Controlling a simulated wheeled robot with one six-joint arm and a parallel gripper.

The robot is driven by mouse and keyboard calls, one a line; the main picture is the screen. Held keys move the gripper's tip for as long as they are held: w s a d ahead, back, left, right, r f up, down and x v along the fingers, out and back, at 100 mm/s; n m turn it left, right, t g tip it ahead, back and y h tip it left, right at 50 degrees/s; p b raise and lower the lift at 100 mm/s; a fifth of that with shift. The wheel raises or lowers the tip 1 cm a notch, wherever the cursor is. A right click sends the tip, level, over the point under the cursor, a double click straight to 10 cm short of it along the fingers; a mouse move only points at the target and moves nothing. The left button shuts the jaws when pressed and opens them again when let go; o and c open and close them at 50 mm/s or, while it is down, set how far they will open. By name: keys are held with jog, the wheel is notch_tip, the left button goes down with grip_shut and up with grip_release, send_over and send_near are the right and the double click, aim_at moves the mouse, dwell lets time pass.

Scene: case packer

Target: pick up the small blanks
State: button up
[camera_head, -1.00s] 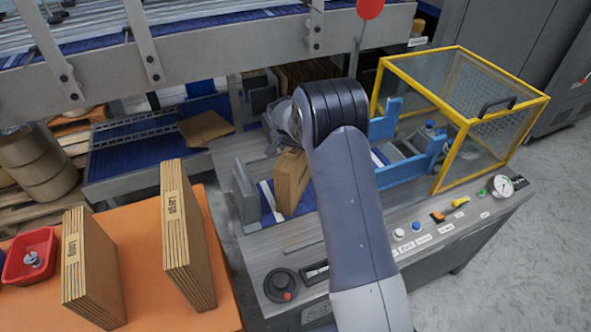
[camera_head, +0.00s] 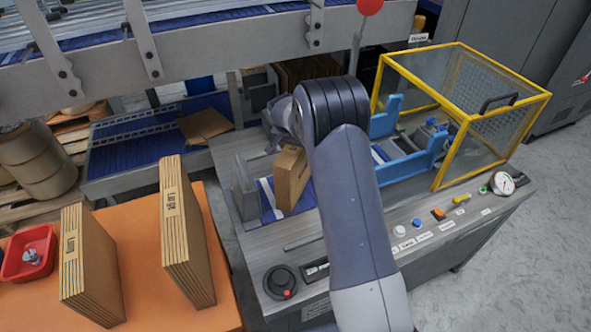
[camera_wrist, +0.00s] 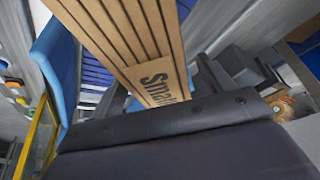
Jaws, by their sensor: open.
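The small blanks (camera_head: 291,184) are a stack of brown cardboard standing on edge in the magazine of the machine, left of my arm in the head view. In the wrist view the stack (camera_wrist: 128,38), with a printed label beginning "Sma", runs down between the dark fingers of my gripper (camera_wrist: 162,88). The fingers are open, one on each side of the stack. I cannot tell whether either finger touches it. In the head view my arm hides part of the stack and most of the gripper.
Two other labelled cardboard stacks, one on the left (camera_head: 88,265) and a taller one (camera_head: 186,235), stand on the orange table (camera_head: 140,312) beside a red tray (camera_head: 28,268). A grey plate (camera_head: 245,190) stands left of the small blanks. A yellow-framed guard (camera_head: 492,120) and blue brackets (camera_head: 400,172) are to the right.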

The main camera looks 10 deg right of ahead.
jog(key=shift+c, duration=0.2)
grip_shut()
dwell(0.9)
